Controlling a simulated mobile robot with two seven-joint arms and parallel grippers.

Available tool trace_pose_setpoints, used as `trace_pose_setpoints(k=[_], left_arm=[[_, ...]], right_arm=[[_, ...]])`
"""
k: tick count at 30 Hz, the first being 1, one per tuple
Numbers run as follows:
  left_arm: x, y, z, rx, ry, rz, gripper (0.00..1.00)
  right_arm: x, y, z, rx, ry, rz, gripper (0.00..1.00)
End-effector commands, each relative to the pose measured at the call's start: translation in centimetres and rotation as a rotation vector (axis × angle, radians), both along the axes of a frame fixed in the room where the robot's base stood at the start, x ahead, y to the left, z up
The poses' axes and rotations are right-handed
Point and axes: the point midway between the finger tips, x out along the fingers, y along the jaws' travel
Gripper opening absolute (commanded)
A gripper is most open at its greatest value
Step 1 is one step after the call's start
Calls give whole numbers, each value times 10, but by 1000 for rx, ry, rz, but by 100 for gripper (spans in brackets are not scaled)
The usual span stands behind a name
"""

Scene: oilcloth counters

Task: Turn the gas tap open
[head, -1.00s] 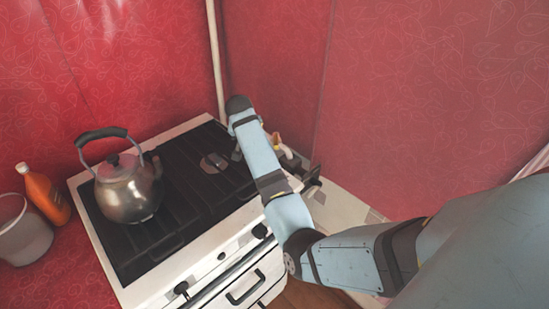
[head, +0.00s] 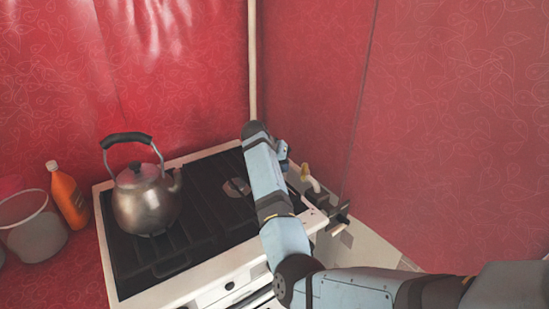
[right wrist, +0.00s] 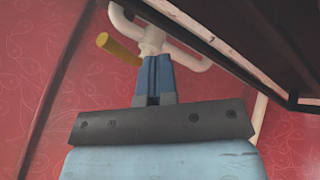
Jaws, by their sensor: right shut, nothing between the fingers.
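The gas tap's yellow handle (head: 305,172) sits on a white pipe (head: 315,185) at the right side of the stove (head: 214,285). In the right wrist view the yellow handle (right wrist: 118,47) sticks out to the left of the white pipe (right wrist: 190,60). My right gripper (right wrist: 157,60) is shut and empty, its blue fingertips close by the pipe and beside the handle; I cannot tell whether they touch. In the head view my right gripper (head: 283,152) shows only partly, past the forearm. My left gripper is not in view.
A steel kettle (head: 146,208) stands on the left of the stove top. An orange bottle (head: 67,198) and a white bucket (head: 35,235) stand to its left. A pale vertical pipe (head: 253,65) runs up the red wall corner. The stove's edge (right wrist: 225,45) hangs close to the gripper.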

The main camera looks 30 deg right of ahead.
Motion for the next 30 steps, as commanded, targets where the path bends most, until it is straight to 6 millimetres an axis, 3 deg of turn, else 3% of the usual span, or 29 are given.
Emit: trace_pose_setpoints(k=[3,9,21,30], left_arm=[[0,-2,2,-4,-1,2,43],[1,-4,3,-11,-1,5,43],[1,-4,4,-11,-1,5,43],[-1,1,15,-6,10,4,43]], right_arm=[[-14,-15,-2,-1,-1,-3,0],[-24,-27,-5,0,-1,-2,0],[-25,-29,-5,0,-1,-1,0],[-32,-36,-3,0,-1,47,0]])
